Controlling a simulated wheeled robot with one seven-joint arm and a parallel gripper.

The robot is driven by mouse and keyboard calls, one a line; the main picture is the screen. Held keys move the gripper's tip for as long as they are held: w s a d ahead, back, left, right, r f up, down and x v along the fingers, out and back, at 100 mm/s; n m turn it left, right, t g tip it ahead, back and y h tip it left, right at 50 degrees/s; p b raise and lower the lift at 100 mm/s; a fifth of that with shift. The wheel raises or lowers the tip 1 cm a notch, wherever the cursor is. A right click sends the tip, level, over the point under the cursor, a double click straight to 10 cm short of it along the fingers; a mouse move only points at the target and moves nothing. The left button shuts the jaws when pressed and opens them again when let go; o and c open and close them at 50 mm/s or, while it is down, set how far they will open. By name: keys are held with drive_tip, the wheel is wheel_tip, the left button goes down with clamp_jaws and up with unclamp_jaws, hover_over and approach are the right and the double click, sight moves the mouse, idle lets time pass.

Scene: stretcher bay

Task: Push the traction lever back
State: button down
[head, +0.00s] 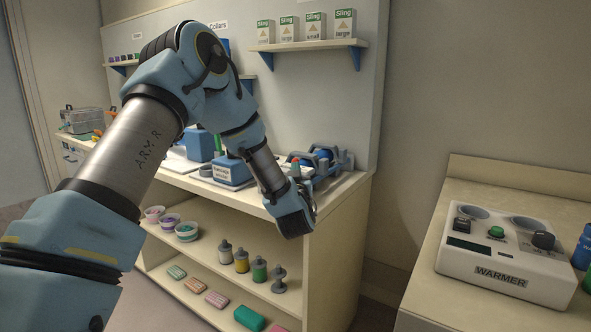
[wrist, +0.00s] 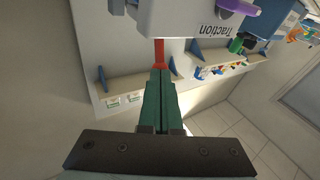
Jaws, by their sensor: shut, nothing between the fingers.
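The traction unit (wrist: 185,18) is a pale box with a "Traction" label, upside down at the top of the wrist view. A red lever-like part (wrist: 158,52) juts from it, right at the tips of my gripper (wrist: 159,73). My gripper's green fingers are shut together with nothing between them. I cannot tell whether the tips touch the red part. In the head view a small red part (head: 295,162) shows just above my wrist, beside blue equipment on the bench. My fingers are mostly hidden there by the wrist.
The bench (head: 342,187) also holds a blue box (head: 231,171) left of my wrist. Shelves below hold bottles and bowls. A wall shelf (head: 307,45) carries sling boxes. A warmer (head: 505,265) stands on a separate counter at right. A gap separates bench and counter.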

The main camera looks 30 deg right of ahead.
drive_tip(key=shift+r, duration=0.1)
drive_tip(key=shift+r+g+p, duration=0.1)
drive_tip(key=shift+g+p, duration=0.2)
drive_tip(key=shift+p, duration=0.05)
drive_tip(key=shift+w+d+r+m, duration=0.1)
drive_tip(key=shift+d+r+m, duration=0.05)
drive_tip(key=shift+m, duration=0.15)
drive_tip(key=g+p, duration=0.1)
drive_tip(key=r+m+p, duration=0.1)
drive_tip(key=p, duration=0.1)
drive_tip(key=shift+w+d+r+g+y, duration=0.15)
drive_tip(key=shift+d+r+g+y, duration=0.1)
drive_tip(key=shift+d+g+y, duration=0.15)
drive_tip(key=shift+w+d+r+m+g+y, duration=0.1)
drive_tip(key=shift+w+d+m+g+y, duration=0.35)
drive_tip(key=shift+d, duration=0.25)
drive_tip(key=shift+r+p, duration=0.1)
drive_tip(key=shift+p, duration=0.2)
